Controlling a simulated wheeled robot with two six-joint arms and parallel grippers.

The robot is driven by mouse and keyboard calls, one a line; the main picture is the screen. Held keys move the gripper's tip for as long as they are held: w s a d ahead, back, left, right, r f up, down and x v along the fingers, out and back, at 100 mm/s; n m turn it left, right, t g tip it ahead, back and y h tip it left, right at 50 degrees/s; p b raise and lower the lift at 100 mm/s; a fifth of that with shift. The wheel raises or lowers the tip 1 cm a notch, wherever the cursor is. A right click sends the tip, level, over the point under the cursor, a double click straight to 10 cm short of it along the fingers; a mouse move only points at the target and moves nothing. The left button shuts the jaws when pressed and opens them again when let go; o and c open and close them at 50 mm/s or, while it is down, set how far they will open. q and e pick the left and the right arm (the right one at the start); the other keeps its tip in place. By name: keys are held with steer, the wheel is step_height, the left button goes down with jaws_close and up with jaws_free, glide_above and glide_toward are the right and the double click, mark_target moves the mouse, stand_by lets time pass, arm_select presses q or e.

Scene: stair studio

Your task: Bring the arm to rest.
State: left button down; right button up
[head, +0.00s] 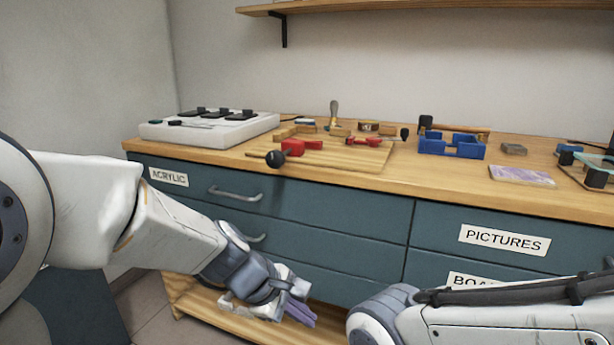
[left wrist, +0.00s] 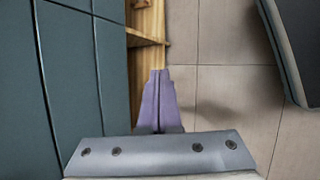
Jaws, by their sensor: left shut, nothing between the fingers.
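My left gripper (head: 300,312) hangs low in front of the teal drawer cabinet (head: 310,230), its purple fingers pointing down and to the right. In the left wrist view the fingers (left wrist: 157,100) are together with nothing between them, above the tiled floor and the cabinet's wooden lower edge. My right arm (head: 500,325) comes in at the lower right. Its gripper is out of view.
The wooden worktop (head: 460,190) holds a white panel with black knobs (head: 210,128), a wooden board with red clamps (head: 325,153), a blue frame (head: 452,146) and a purple patterned tile (head: 521,175). Drawer handles (head: 235,194) stick out. Tiled floor (left wrist: 235,110) is open beside the cabinet.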

arm_select(q)
steer(key=s+a+f+m+g+y, duration=0.2)
steer(key=s+m+g+y, duration=0.15)
steer(key=s+m, duration=1.55)
step_height(320, 180, up, 37)
steer(key=a+m+y+p, duration=0.1)
steer(key=p, duration=3.6)
steer(key=shift+s+r+m, duration=0.15)
steer(key=shift+s+m, duration=0.05)
steer(key=shift+m, duration=0.2)
steer(key=shift+a+y, duration=0.1)
steer(key=shift+y, duration=0.15)
